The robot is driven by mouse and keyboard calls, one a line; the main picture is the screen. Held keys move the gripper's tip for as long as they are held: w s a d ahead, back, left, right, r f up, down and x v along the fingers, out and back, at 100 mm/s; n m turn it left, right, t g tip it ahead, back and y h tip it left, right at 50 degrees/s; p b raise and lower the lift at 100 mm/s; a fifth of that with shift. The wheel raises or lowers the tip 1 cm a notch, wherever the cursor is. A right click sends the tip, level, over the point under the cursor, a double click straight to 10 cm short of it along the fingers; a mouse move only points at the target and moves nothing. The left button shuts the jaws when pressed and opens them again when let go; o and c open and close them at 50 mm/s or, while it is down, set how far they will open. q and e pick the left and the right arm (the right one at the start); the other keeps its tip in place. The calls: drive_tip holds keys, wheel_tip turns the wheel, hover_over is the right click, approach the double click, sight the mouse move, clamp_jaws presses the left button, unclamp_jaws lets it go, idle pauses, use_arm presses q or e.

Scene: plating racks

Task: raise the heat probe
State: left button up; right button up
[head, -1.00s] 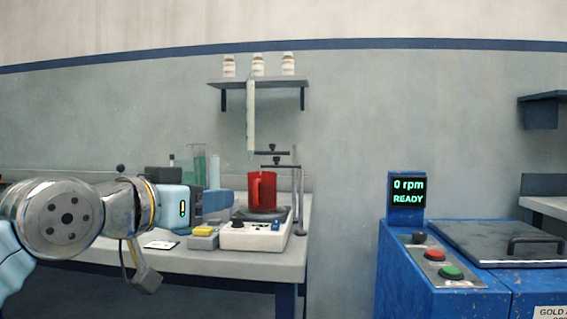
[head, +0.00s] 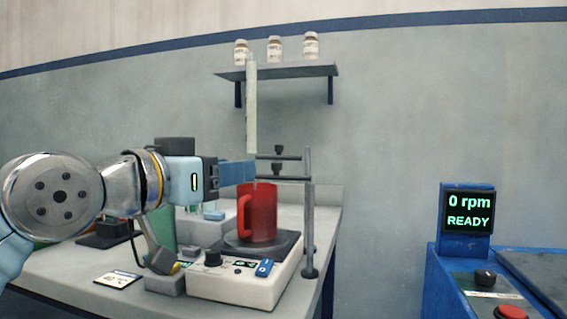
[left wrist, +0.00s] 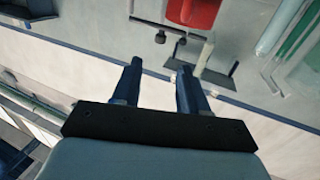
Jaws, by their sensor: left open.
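The heat probe (head: 251,105) is a long pale upright rod with a thin tip. It hangs over the red mug (head: 262,212), beside the clamp arms of a grey stand (head: 309,225). The mug stands on a white hot plate (head: 245,286). My left gripper (head: 254,171) is open and empty in the head view, its blue fingers level with the clamps and in line with the probe's lower end; I cannot tell whether they touch it. In the left wrist view the open fingers (left wrist: 157,68) point toward the stand's clamps (left wrist: 165,35), with the mug (left wrist: 195,12) beyond. My right gripper is out of view.
A wall shelf (head: 290,71) with white jars is behind the probe's upper part. A card (head: 118,280) and a grey block lie at the bench front. A blue machine (head: 447,262) with a "0 rpm READY" display stands at the right.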

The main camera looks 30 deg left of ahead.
sight(273, 164)
use_arm(q)
drive_tip(key=w, duration=0.4)
drive_tip(key=w+p, duration=0.1)
drive_tip(key=w, duration=0.3)
drive_tip(key=w+d, duration=0.1)
drive_tip(key=w, duration=0.3)
drive_tip(key=shift+w, duration=0.1)
clamp_jaws()
